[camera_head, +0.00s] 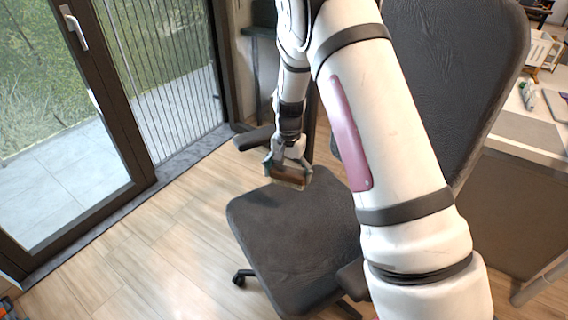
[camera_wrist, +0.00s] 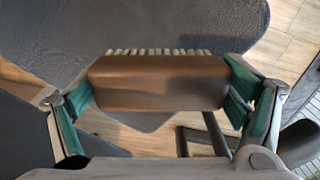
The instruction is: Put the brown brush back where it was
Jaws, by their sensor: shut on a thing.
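The brown brush (camera_head: 290,175) is held in my gripper (camera_head: 288,170), which is shut on it by its two ends. In the wrist view the brush (camera_wrist: 158,82) lies across between the green-padded fingers of my gripper (camera_wrist: 160,100), with pale bristles showing along its far edge. The brush is at the back edge of the dark grey chair seat (camera_head: 295,230) in the head view. I cannot tell whether it touches the seat or hangs above it.
The chair's tall backrest (camera_head: 445,85) stands to the right, partly behind my arm. A white-topped desk (camera_head: 525,130) with small items is at the far right. A glass door (camera_head: 75,120) is on the left. Wooden floor (camera_head: 150,235) lies open left of the chair.

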